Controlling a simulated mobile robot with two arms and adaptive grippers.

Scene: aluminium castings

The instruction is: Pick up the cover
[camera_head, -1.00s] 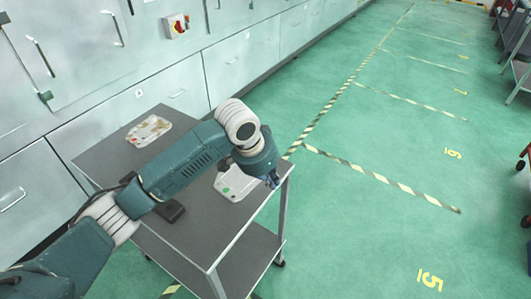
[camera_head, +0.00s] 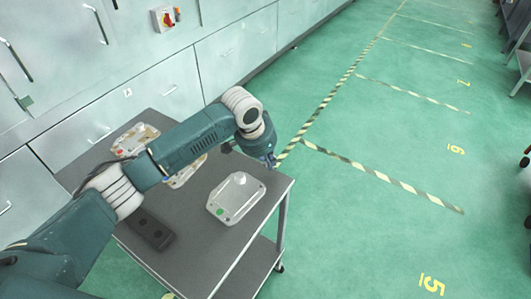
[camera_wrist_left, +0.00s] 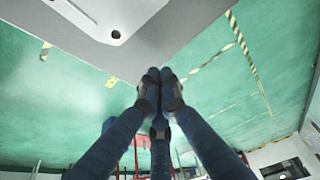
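A light grey cast cover (camera_head: 222,211) with a raised round knob and a green dot lies on the grey cart top (camera_head: 205,247), near its right end. A second casting (camera_head: 187,175) is partly hidden under my left arm. A third casting (camera_head: 128,146) with red and yellow marks lies at the far left of the cart. My left gripper (camera_head: 270,162) is above the cart's far right corner, beyond the green-dotted cover and apart from it. In the left wrist view its fingertips (camera_wrist_left: 160,76) are together with nothing visible between them. A light casting edge (camera_wrist_left: 108,22) shows at that view's top. My right gripper is not in view.
A dark flat block (camera_head: 150,229) lies on the cart's near left part. Grey cabinets (camera_head: 160,65) stand behind the cart. Green floor with striped tape (camera_head: 385,177) is open to the right.

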